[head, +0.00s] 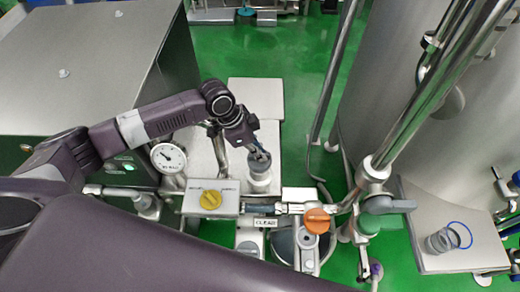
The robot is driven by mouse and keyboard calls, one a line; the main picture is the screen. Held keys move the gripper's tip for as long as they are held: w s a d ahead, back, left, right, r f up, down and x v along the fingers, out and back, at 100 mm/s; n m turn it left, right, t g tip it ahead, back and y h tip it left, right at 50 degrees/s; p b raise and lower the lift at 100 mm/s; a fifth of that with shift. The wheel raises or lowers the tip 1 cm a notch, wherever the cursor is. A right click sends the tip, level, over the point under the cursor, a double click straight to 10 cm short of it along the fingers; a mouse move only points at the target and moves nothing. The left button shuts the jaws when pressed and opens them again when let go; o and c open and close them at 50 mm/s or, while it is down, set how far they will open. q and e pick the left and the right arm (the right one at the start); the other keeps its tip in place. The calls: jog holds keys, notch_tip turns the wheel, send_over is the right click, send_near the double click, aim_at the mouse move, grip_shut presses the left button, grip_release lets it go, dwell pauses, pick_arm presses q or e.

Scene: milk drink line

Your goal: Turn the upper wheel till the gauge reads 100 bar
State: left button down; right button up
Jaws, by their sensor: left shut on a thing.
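The upper wheel appears to be the grey round handwheel (261,183) in the middle of the head view, above the pipework. My left gripper (259,161) comes down on it from above and is shut on it. The fingers hide part of its top. The round white gauge (168,158) stands left of the wheel, its face towards me. Its dark needle shows, but the scale is too small to read. My right gripper is not in view.
A yellow knob (210,199) and an orange knob (317,220) sit close by on the pipework, with a "CLEAN" label (266,222) between them. A steel tank (400,60) and pipes rise at right. A glass (440,241) stands on a side shelf (455,262).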

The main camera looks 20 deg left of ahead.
pick_arm(q)
jog(key=shift+w+r+m, duration=0.1)
jog(key=shift+m, duration=0.4)
jog(key=shift+g, duration=0.3)
jog(key=c, duration=2)
grip_release()
jog(key=v, duration=1.2)
jog(key=shift+a, duration=0.2)
